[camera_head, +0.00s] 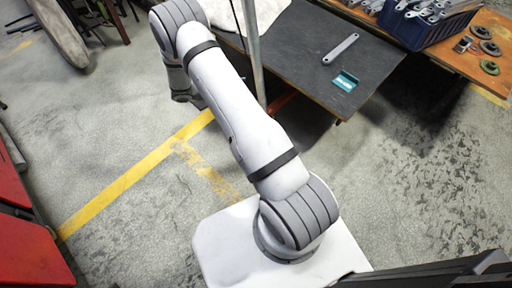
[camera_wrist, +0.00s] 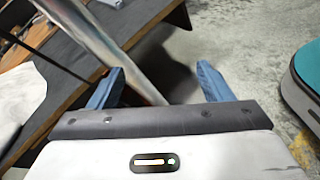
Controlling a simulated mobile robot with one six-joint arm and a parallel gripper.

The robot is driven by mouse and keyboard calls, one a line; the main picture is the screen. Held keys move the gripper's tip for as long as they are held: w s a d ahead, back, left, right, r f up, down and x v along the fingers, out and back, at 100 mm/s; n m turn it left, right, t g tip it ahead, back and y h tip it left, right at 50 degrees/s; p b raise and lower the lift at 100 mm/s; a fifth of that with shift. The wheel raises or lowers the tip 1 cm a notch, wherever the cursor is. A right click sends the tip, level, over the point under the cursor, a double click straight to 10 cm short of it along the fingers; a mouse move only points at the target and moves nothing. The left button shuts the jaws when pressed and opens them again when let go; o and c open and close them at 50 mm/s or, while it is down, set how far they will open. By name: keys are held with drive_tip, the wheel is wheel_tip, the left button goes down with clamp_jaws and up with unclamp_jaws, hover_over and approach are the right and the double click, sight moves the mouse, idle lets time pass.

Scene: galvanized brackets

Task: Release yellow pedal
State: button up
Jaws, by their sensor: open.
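I see no yellow pedal in either view. My gripper (camera_wrist: 160,70) shows in the wrist view with its two blue fingers wide apart. Nothing is held between them. A slanted grey metal post (camera_wrist: 105,45) passes beyond the fingers, closer to the left one; I cannot tell whether it touches. In the head view my arm reaches up and away to the left, and the gripper itself is hidden behind it.
A dark-topped table (camera_head: 300,45) holds a grey bar-like part (camera_head: 341,48) and a teal bracket (camera_head: 346,81). A blue crate (camera_head: 425,30) of metal parts stands at right. Red furniture (camera_head: 30,255) is at left. Floor with yellow tape (camera_head: 130,178) is mostly clear.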

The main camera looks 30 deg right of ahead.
wheel_tip(320, 180, down, 40)
drive_tip(key=s+n+t+h+b, duration=0.3)
drive_tip(key=n+t+b, duration=0.5)
drive_tip(key=n+b, duration=0.3)
drive_tip(key=shift+m, duration=0.6)
drive_tip(key=b+x, duration=0.1)
drive_tip(key=x, duration=0.1)
drive_tip(key=b+x, duration=0.1)
drive_tip(key=x, duration=0.1)
drive_tip(key=b+x, duration=0.1)
drive_tip(key=x, duration=0.2)
drive_tip(key=shift+w+a+r, duration=0.1)
drive_tip(key=shift+w+r, duration=0.05)
drive_tip(key=shift+w, duration=0.1)
drive_tip(key=shift+c, duration=0.5)
